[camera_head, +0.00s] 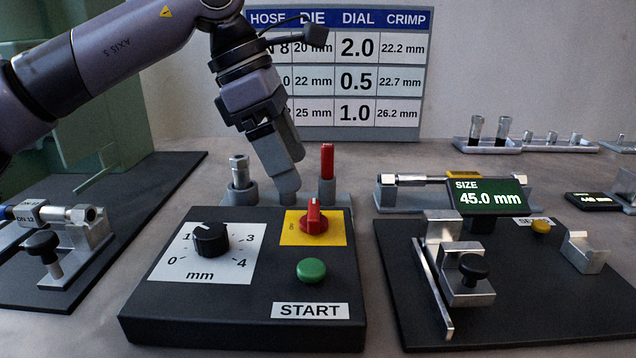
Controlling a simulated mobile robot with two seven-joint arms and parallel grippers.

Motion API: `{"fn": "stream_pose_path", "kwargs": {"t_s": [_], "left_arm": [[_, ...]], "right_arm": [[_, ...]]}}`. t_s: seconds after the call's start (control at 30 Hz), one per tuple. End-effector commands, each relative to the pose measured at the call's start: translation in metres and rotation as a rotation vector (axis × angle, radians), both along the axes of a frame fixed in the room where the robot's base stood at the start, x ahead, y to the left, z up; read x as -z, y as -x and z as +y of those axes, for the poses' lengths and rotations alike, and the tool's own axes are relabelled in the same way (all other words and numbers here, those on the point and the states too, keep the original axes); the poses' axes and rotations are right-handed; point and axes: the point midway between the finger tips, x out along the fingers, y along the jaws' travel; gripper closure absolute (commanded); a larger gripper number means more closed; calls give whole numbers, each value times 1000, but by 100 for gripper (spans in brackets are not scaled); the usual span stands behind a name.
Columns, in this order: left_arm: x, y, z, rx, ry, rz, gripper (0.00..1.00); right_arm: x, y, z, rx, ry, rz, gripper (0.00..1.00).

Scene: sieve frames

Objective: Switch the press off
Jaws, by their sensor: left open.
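The press's control box (180,300) is a dark box at the front centre. On its yellow plate (293,238) sits a red rotary switch (314,217), its raised grip pointing roughly toward the back. Small lettering left of the switch is too small to read surely. My left gripper (289,188) comes down from above and points at the back edge of the box. It is open and empty, just behind and left of the red switch, apart from it. One finger largely hides the other. My right gripper is out of view.
The box also carries a black dial (211,239) and a green button (311,270) above a START label (310,311). Behind it stand a red pin (327,162) and a metal fitting (239,170) in grey holders. A gauge with a green display (489,197) is at right.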

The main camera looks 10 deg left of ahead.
Motion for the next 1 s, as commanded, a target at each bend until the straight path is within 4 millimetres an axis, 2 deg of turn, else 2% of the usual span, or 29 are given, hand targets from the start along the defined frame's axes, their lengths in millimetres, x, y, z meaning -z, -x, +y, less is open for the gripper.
{"fn": "stream_pose_path", "kwargs": {"t_s": [0.17,0.5,0.7,0.9,0.97,1.0], "left_arm": [[12,-1,-4,0,-3,0,13],[57,-5,-22,-1,-2,-1,13],[66,-5,-26,-2,-1,-2,13],[66,-5,-26,-2,0,-1,13],[66,-5,-26,-2,0,-1,29],[66,-5,-26,-2,0,-1,42]], "right_arm": [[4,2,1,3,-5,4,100],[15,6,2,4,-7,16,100],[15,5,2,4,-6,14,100],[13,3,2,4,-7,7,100],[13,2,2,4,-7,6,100],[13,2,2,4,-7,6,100]]}}
